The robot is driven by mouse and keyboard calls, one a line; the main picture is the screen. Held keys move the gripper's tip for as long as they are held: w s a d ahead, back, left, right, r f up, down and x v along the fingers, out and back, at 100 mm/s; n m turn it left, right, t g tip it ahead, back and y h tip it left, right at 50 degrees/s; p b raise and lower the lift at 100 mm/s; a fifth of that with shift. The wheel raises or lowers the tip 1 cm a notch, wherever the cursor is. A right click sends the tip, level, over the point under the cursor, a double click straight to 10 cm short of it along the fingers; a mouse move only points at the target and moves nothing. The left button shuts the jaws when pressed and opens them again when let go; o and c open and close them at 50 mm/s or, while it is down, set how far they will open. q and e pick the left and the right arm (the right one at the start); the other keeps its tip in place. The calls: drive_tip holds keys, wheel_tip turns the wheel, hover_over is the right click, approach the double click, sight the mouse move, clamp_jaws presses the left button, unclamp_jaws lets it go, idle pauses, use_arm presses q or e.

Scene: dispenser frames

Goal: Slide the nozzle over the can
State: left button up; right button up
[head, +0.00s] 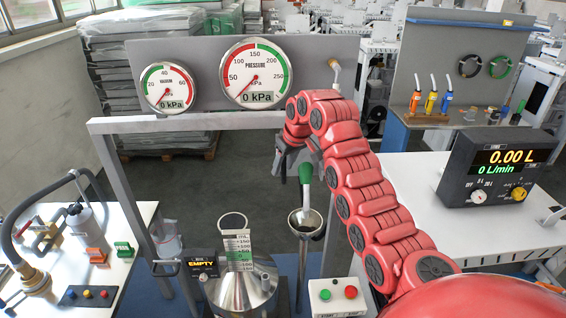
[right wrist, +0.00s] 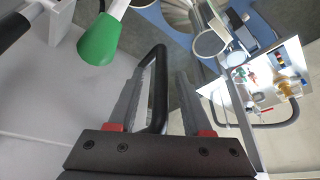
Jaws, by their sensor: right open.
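A green-topped piece (head: 306,173), which looks like the nozzle, stands above a small metal funnel cup (head: 306,222) in the head view. The green part also shows at the upper left of the right wrist view (right wrist: 98,42), with a pale tube on it. The can (head: 243,288) is a shiny steel vessel with a sloped top at the lower middle. My right gripper (head: 290,162) is open, above and left of the green part. In the right wrist view a black bar loop (right wrist: 158,75) lies between its fingers; I cannot tell if they touch it. My left gripper is out of view.
A grey frame (head: 150,125) carries two gauges reading 0 kPa. An EMPTY display (head: 200,266) and a button box (head: 337,296) stand beside the can. A white table with a meter (head: 500,168) is right; another bench (head: 90,285) is left.

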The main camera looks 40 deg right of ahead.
drive_tip(key=shift+s, duration=0.15)
drive_tip(key=shift+c, duration=0.3)
drive_tip(key=shift+f, duration=0.1)
clamp_jaws()
idle(1.1)
